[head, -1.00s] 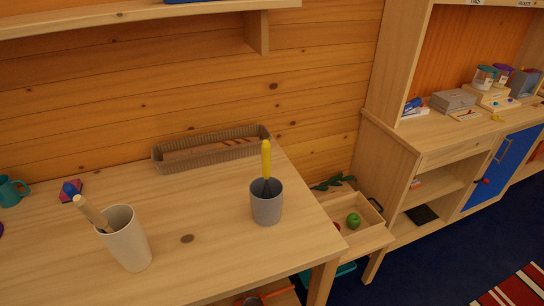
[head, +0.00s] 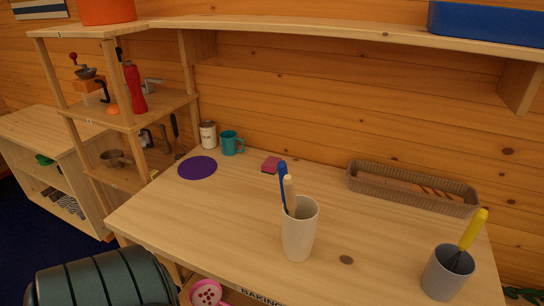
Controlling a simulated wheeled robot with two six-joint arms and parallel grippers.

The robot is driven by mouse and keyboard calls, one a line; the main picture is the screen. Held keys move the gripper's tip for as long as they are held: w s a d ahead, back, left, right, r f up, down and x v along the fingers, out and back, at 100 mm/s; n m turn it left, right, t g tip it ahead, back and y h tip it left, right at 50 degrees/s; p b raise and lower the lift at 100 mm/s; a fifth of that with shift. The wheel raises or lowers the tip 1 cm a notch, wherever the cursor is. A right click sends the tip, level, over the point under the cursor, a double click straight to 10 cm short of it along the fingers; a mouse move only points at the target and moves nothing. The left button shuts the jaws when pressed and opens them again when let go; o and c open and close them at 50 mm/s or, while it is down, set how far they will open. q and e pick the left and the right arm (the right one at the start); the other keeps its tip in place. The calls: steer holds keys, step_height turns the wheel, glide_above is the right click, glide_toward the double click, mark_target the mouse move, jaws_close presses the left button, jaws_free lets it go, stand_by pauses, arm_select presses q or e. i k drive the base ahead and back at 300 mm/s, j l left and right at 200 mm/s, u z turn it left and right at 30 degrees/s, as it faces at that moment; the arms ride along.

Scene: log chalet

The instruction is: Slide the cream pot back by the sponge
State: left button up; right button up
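The cream pot (head: 299,234) stands upright on the wooden table, near its middle front. A blue-tipped tool (head: 283,180) and a pale wooden handle (head: 290,197) stick up out of it. The sponge (head: 271,165), small and pink-red, lies flat near the back of the table, behind and a little left of the pot. The pot and sponge are apart, with bare tabletop between them. Neither of my grippers shows in the head view.
A grey pot (head: 446,273) with a yellow-handled whisk stands at the front right. A long brown basket (head: 412,188) lies at the back right. A teal mug (head: 230,144), a white canister (head: 207,134) and a purple mat (head: 197,168) are at the back left.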

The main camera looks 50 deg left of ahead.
mark_target(298, 235)
steer(key=u, duration=1.25)
